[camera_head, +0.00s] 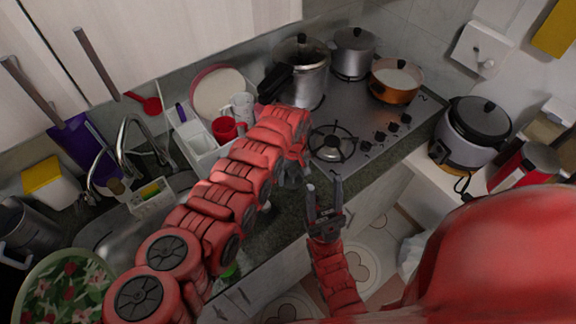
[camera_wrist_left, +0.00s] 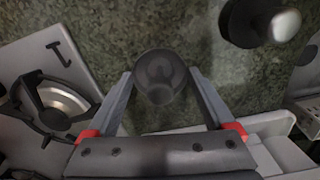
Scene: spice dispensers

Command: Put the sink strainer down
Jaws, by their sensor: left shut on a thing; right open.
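A round, dark grey, cup-like thing, seemingly the sink strainer (camera_wrist_left: 160,76), sits between the fingertips of my left gripper (camera_wrist_left: 160,78) in the left wrist view. The gripper is shut on it, over the dark green speckled countertop (camera_wrist_left: 120,28). I cannot tell whether the strainer touches the counter. In the head view my left gripper (camera_head: 290,175) is beside the stove's front left corner, mostly hidden by its own arm, and the strainer is hidden. My right gripper (camera_head: 325,196) is open and empty in front of the counter edge.
A grey knobbed thing (camera_wrist_left: 268,22) stands on the counter near the strainer. The gas burner (camera_head: 332,143) is close by. A white rack with cups (camera_head: 225,129) and the sink with its faucet (camera_head: 125,150) are to the left. Pots (camera_head: 352,52) stand on the stove.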

